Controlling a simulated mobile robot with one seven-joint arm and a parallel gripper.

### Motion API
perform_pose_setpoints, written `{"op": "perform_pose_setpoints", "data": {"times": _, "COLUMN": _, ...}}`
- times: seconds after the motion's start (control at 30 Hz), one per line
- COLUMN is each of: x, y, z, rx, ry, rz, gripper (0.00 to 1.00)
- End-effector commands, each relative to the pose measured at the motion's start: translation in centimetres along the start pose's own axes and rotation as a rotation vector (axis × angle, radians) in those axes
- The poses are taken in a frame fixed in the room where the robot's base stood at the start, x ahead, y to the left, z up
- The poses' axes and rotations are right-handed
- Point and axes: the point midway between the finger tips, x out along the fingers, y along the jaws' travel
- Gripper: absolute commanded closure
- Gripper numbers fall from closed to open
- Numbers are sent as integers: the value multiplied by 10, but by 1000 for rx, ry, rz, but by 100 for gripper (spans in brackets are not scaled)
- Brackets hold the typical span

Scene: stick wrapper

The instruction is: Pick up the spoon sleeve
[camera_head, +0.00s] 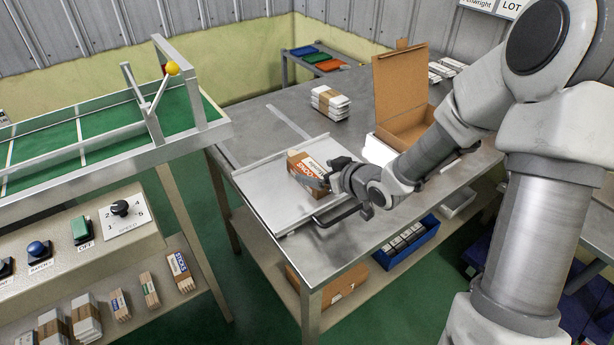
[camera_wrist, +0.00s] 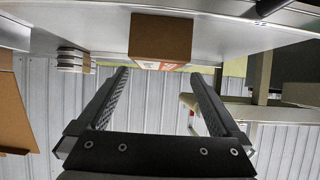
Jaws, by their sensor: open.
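A brown cardboard sleeve or box (camera_head: 303,186) with an orange printed label lies on the metal tray (camera_head: 272,205). Its lettering is too small to read surely, so I cannot tell whether it is the spoon sleeve. My gripper (camera_head: 338,178) is close on its right side in the head view and hides part of it. In the wrist view, where the scene looks upside down, the brown box (camera_wrist: 160,38) is ahead of my gripper (camera_wrist: 160,74). The two fingers are wide apart, with nothing between them.
An open cardboard box (camera_head: 400,95) and white bundles (camera_head: 330,102) stand farther back on the table. A black handle (camera_head: 338,213) is at the tray's front right. Several small packs, one marked blue (camera_head: 180,271), stand on the left lower shelf. A green conveyor (camera_head: 70,150) is at left.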

Motion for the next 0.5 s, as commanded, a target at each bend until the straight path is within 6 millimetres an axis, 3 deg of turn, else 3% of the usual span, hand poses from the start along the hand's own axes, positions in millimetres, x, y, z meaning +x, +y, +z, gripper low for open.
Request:
{"op": "perform_pose_setpoints", "data": {"times": 0.27, "x": 22, "y": 1, "z": 1, "rx": -1, "ry": 0, "rz": -1, "gripper": 0}}
{"op": "perform_pose_setpoints", "data": {"times": 0.5, "x": 58, "y": 3, "z": 0, "rx": 0, "ry": 0, "rz": -1, "gripper": 0}}
